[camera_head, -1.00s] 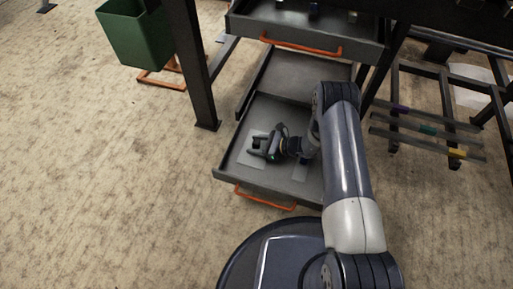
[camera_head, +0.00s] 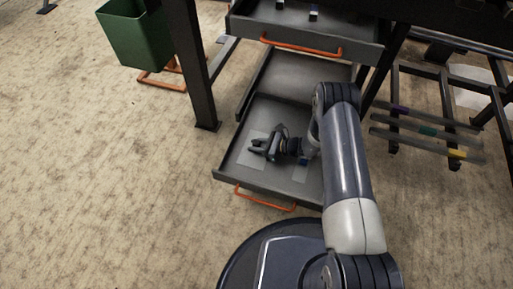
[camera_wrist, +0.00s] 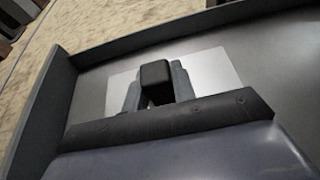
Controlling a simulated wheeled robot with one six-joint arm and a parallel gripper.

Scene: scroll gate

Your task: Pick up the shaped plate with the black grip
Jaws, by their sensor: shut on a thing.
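My gripper (camera_head: 260,147) reaches from the right over the pulled-out lower drawer, low above its floor. In the wrist view its two fingers (camera_wrist: 156,88) are shut on a black grip (camera_wrist: 155,76), one finger on each side. A flat light grey plate (camera_head: 250,158) lies under the fingers, and its corners show in the wrist view (camera_wrist: 217,70). My gripper hides the plate's middle and much of its outline. Whether the plate touches the drawer floor, I cannot tell.
The lower drawer (camera_head: 226,170) has raised walls and an orange handle (camera_head: 265,199). An upper drawer (camera_head: 300,30) hangs above. A dark table leg (camera_head: 190,65) stands left.

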